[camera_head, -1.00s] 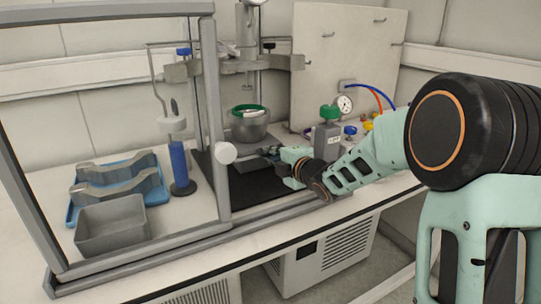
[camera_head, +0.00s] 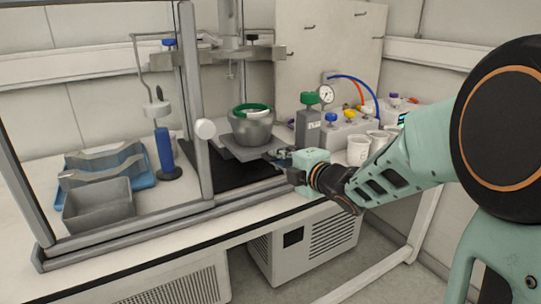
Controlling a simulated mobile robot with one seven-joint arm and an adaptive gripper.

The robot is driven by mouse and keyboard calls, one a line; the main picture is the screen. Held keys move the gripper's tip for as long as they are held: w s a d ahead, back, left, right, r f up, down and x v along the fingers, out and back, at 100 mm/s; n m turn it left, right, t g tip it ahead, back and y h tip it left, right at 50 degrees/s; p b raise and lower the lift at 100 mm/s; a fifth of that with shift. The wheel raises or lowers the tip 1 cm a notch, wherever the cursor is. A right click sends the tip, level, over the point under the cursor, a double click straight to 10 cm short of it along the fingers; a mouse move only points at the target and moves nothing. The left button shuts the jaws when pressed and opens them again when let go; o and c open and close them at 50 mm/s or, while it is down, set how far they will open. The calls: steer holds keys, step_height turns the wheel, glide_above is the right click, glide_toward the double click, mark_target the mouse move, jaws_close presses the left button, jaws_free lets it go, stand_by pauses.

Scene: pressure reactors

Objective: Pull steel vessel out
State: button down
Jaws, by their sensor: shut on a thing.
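The steel vessel (camera_head: 253,133) is a grey metal pot with a green ring on its rim, inside the framed enclosure. It sits on a flat grey plate (camera_head: 236,151) over a black mat (camera_head: 232,177). My gripper (camera_head: 282,156) is at the right front edge of the plate, coming in from the right, and is shut on the plate or a part at its edge. The fingertips are small and partly hidden, so the exact contact is unclear. The vessel is upright.
Frame posts (camera_head: 197,100) with a round white knob (camera_head: 205,128) stand left of the vessel. A blue cylinder (camera_head: 165,153), a grey bin (camera_head: 98,204) and a blue tray (camera_head: 142,177) are further left. A gauge unit (camera_head: 308,125) and white cups (camera_head: 358,150) stand right.

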steer(key=shift+v, duration=0.75)
steer(key=shift+f, duration=0.15)
steer(key=c, duration=2.1)
jaws_free()
steer(key=shift+s+d, duration=0.1)
steer(key=v, duration=0.7)
steer(key=shift+s, duration=0.15)
steer(key=shift+d, duration=0.1)
